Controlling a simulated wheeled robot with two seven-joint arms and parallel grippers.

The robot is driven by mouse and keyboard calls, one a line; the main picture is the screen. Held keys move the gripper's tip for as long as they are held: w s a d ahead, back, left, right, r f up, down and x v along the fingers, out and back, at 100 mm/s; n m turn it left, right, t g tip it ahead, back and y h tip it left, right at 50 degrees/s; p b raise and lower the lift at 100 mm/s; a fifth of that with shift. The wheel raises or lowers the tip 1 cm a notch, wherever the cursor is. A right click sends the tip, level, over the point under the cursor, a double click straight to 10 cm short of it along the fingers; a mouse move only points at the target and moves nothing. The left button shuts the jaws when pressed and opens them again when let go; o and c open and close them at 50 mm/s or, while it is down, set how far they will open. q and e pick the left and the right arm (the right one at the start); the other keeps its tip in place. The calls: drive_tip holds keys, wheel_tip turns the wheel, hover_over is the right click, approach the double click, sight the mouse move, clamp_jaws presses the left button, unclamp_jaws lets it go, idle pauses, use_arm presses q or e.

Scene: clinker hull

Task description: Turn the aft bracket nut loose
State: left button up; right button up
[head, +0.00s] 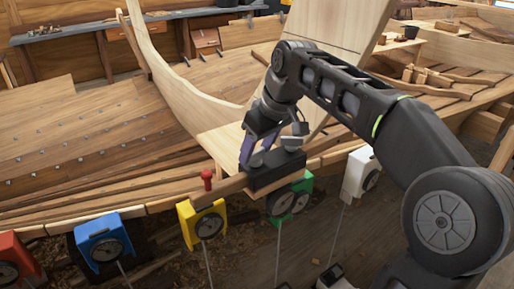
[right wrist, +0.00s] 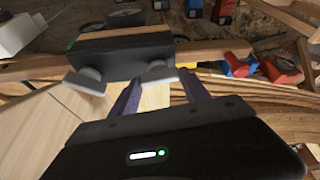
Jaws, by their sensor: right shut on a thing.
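A black bracket block (head: 276,172) sits on the hull's top edge. It bears two grey wing-like nuts, one at its left end (head: 257,161) and one at its right end (head: 292,143). My right gripper (head: 245,155) reaches down to the left one. In the right wrist view, my purple fingers (right wrist: 163,95) are at that nut (right wrist: 158,74), shut on it. The other nut (right wrist: 86,80) stands free to the left on the bracket (right wrist: 120,55). The grip on the nut is partly hidden by the fingers in the head view. My left gripper is not in view.
A red knob (head: 207,179) stands on the hull edge left of the bracket. Red, blue (head: 103,240), yellow (head: 203,222), green (head: 289,200) and white (head: 359,173) dial units hang along the edge. A curved timber (head: 170,85) rises behind.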

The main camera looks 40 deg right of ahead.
drive_tip(key=shift+n, duration=0.4)
drive_tip(key=n+y+p, duration=0.1)
drive_tip(key=n, duration=0.1)
drive_tip(key=n+y+p, duration=0.1)
drive_tip(key=n, duration=0.2)
drive_tip(key=shift+d+r+g, duration=0.15)
drive_tip(key=shift+d+g, duration=0.05)
drive_tip(key=shift+g, duration=0.2)
drive_tip(key=shift+w+n+g+y+p, duration=0.1)
drive_tip(key=shift+n+g+y+p, duration=0.25)
drive_tip(key=shift+n+p, duration=0.7)
drive_tip(key=shift+n+y+p, duration=0.25)
drive_tip(key=shift+n+p, duration=0.25)
drive_tip(key=shift+n, duration=0.25)
drive_tip(key=o, duration=1.4)
